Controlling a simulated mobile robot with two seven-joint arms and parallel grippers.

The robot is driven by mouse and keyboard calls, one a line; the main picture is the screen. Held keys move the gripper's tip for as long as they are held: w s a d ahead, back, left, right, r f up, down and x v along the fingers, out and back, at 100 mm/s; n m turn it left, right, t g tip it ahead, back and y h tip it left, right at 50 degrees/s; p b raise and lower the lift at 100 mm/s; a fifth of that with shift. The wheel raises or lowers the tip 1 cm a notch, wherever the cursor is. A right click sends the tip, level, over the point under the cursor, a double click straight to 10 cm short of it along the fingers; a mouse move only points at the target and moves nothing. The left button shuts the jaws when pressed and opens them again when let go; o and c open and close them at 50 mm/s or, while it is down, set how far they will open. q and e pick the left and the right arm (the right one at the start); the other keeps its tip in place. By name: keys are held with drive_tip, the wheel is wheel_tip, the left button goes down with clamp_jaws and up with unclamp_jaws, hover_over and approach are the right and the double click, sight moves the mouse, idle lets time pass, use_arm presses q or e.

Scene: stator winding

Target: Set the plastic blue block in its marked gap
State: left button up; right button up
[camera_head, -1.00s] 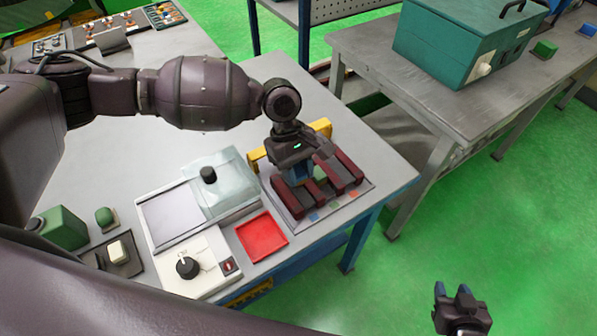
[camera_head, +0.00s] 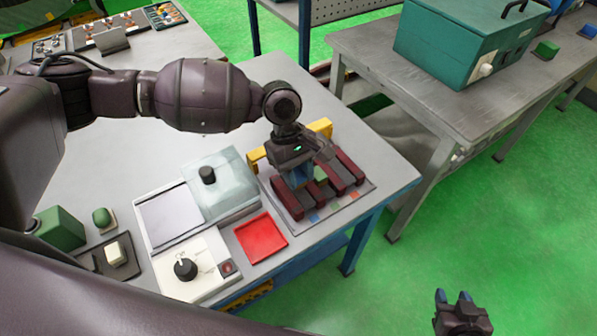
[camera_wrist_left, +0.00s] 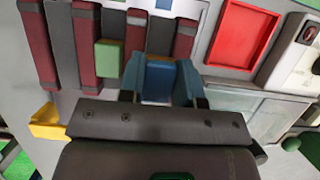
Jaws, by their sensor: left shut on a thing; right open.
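My left gripper (camera_head: 297,176) is shut on the blue block (camera_wrist_left: 160,78), which shows between its two blue fingertips in the left wrist view. The gripper points down at the slotted fixture (camera_head: 343,208) with dark red bars. The block lines up with the gap between two bars, at the gap's end near the gripper. I cannot tell how deep it sits. A blue mark (camera_head: 314,217) lies at the front end of that gap. A green block (camera_wrist_left: 108,60) sits in the neighbouring gap, also partly seen in the head view (camera_head: 320,174). My right gripper (camera_head: 454,298) is open and empty, above the floor.
A red tray (camera_head: 261,238) lies left of the fixture, beside a box with a clear lid (camera_head: 222,190) and a white panel with a black knob (camera_head: 187,268). A yellow bracket (camera_head: 319,129) stands behind the fixture. The table's right edge is close to the fixture.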

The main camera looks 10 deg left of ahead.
use_arm(q)
drive_tip(key=shift+p, duration=0.5)
use_arm(e)
drive_tip(key=shift+w+a+r, duration=0.1)
drive_tip(key=shift+w+r, duration=0.45)
drive_tip(key=shift+r, duration=0.35)
drive_tip(key=shift+s+f, duration=0.1)
drive_tip(key=shift+s, duration=0.15)
use_arm(q)
drive_tip(key=shift+f, duration=0.25)
use_arm(e)
drive_tip(key=shift+s, duration=0.25)
use_arm(q)
drive_tip(key=shift+f+p, duration=0.25)
drive_tip(key=shift+p, duration=0.05)
use_arm(e)
drive_tip(key=shift+w+r, duration=0.15)
drive_tip(key=shift+r, duration=0.15)
use_arm(q)
drive_tip(key=shift+f, duration=0.15)
use_arm(e)
drive_tip(key=shift+w+r, duration=0.25)
drive_tip(key=shift+w, duration=0.1)
use_arm(q)
drive_tip(key=shift+f+p, duration=0.25)
drive_tip(key=shift+p, duration=0.15)
use_arm(e)
drive_tip(key=shift+s+r, duration=0.15)
drive_tip(key=shift+r, duration=0.05)
